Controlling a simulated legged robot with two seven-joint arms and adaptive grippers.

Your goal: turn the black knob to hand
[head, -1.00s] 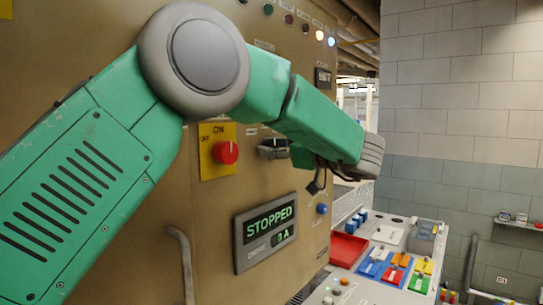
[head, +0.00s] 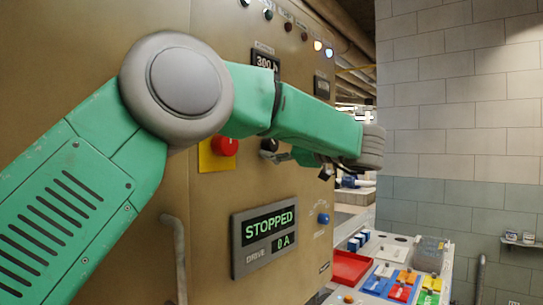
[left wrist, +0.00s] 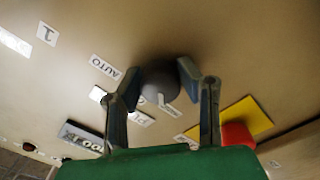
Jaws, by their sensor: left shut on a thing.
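The black knob (left wrist: 158,82) shows in the left wrist view as a dark rounded knob on the tan panel, with a pale mark at its lower edge. My left gripper (left wrist: 160,88) has one finger on each side of the knob and is shut on it. In the head view the knob (head: 268,146) is a small dark shape, partly hidden behind my green left arm. An AUTO label (left wrist: 105,67) lies beside the knob; another label by the left finger is partly covered. The knob's exact setting is hard to read. My right gripper is not in view.
A red button on a yellow plate (head: 207,160) sits close left of the knob. Below are a STOPPED display (head: 266,235), a blue knob (head: 323,218) and a panel handle (head: 176,258). A console with a red tray (head: 350,267) stands at lower right.

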